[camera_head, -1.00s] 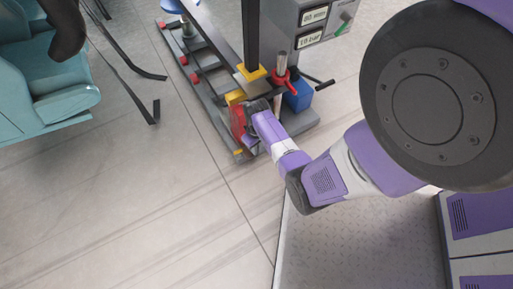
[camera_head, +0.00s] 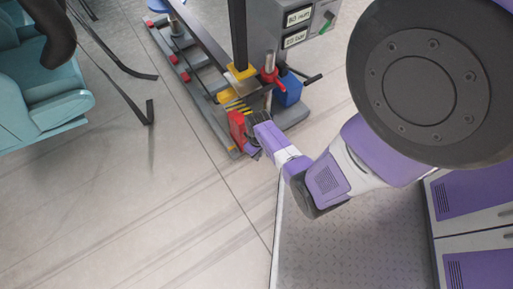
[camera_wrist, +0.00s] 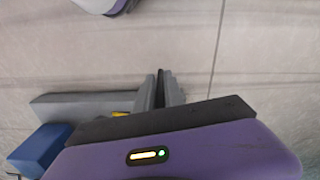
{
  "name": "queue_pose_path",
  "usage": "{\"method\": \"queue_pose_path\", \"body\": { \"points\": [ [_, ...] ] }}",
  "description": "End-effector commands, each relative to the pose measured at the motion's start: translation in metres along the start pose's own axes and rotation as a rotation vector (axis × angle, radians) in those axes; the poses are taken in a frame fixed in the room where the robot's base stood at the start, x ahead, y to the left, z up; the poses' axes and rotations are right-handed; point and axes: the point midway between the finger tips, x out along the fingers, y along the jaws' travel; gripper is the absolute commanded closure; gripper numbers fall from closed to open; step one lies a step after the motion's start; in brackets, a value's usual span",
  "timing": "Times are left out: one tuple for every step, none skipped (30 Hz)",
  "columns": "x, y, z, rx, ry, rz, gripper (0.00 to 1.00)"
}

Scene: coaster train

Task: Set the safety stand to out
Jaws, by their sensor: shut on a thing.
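A red piece (camera_head: 237,128), which I take to be part of the safety stand, shows at the near end of the grey frame, left of my gripper.
A grey control box (camera_head: 297,25) with two labels stands behind my gripper. A teal seat (camera_head: 50,95) with dark bars stands at left. The floor between is clear.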

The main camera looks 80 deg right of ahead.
Motion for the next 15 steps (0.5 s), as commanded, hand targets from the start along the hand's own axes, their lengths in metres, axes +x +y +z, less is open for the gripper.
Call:
{"method": "queue_pose_path", "body": {
  "points": [
    [0.0021,-0.0066,0.0047,-0.010,-0.013,-0.011,1.00],
    [0.0022,-0.0068,0.0050,-0.010,-0.014,-0.011,1.00],
    [0.0023,-0.0069,0.0052,-0.010,-0.014,-0.011,1.00],
    [0.0024,-0.0070,0.0054,-0.010,-0.015,-0.011,0.83],
    [0.0025,-0.0070,0.0054,-0.010,-0.014,-0.011,0.78],
    [0.0025,-0.0065,0.0055,-0.009,-0.014,-0.011,0.70],
    [0.0024,-0.0060,0.0053,-0.008,-0.013,-0.010,0.67],
    [0.0023,-0.0056,0.0050,-0.008,-0.013,-0.009,0.67],
    [0.0021,-0.0050,0.0046,-0.007,-0.012,-0.008,0.67],
    [0.0019,-0.0046,0.0043,-0.006,-0.011,-0.008,0.67],
    [0.0018,-0.0042,0.0040,-0.006,-0.011,-0.007,0.67],
    [0.0017,-0.0038,0.0038,-0.005,-0.010,-0.007,0.67],
    [0.0016,-0.0036,0.0037,-0.005,-0.010,-0.006,0.67],
    [0.0015,-0.0033,0.0035,-0.004,-0.009,-0.006,0.67],
    [0.0009,-0.0030,0.0033,-0.004,-0.009,-0.005,0.67]
  ]
}}
